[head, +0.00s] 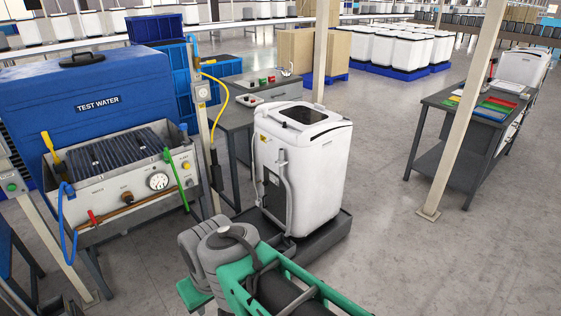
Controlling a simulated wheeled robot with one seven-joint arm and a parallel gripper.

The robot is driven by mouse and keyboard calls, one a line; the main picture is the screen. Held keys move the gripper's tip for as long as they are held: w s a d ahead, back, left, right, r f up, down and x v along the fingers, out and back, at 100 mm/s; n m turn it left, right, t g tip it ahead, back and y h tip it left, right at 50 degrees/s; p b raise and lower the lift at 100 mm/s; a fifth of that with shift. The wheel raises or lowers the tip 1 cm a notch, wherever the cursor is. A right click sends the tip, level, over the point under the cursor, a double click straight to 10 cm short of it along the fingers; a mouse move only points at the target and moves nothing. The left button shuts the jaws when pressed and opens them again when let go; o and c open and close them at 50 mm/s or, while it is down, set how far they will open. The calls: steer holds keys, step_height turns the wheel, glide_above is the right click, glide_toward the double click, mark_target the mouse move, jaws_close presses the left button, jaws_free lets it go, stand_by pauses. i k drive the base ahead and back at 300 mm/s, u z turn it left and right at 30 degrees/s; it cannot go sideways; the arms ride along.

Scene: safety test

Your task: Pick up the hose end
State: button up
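A white top-loading washing machine (310,165) stands in the middle on a low dark tray (325,235). A grey hose (288,195) runs up its left side; one end (281,156) shows near the top, close against the casing. The hose's lower part is partly hidden behind my arm. My green and grey arm fills the bottom middle, in front of the machine. I cannot make out my gripper's fingertips, so its state does not show.
A blue "TEST WATER" tank (95,100) and a metal test bench (120,170) with a gauge, a blue hose (68,215) and tools stand left. Posts rise beside the machine and at right. A dark table (450,155) stands right. Floor between is clear.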

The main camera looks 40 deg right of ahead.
mark_target(280, 160)
steer(key=z, duration=0.5)
steer(key=i, duration=1.85)
steer(key=u, duration=0.8)
